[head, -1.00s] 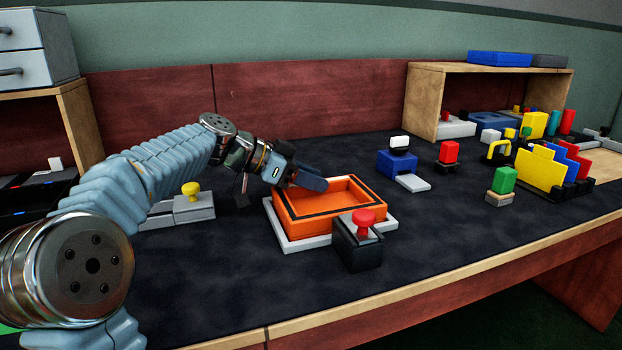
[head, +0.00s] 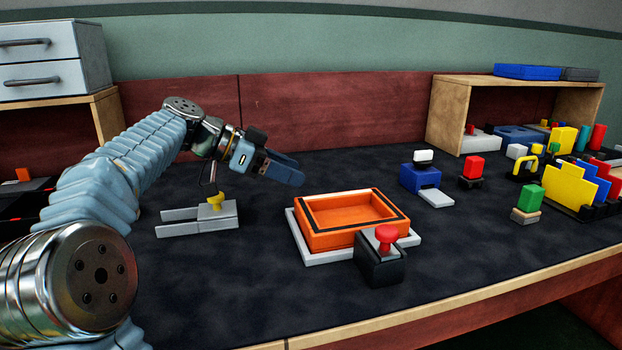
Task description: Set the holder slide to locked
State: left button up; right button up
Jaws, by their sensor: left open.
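No label marks the holder slide. A grey two-pronged piece (head: 180,229) with a yellow knob (head: 216,201) lies flat at left centre, its prongs pointing left. An orange tray (head: 325,240) sits on a light grey base (head: 305,252) at the middle. A black block (head: 380,268) with a red knob (head: 385,236) stands at the tray's front right corner. My left gripper (head: 284,172) is open and empty, above the table behind and left of the tray, pointing right. Its wrist is above and behind the yellow knob. My right gripper is out of view.
A blue block with a white top (head: 421,175), a red block (head: 473,167) and a green block (head: 530,198) stand to the right. Yellow and blue plates (head: 565,186) stand in a black rack. A wooden shelf (head: 447,115) is behind. The dark table is clear in front.

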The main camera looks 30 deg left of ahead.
aim_at(380, 238)
jog(key=k+l, duration=0.75)
jog(key=l, duration=0.25)
jog(key=k+l, duration=0.4)
jog(key=l, duration=0.1)
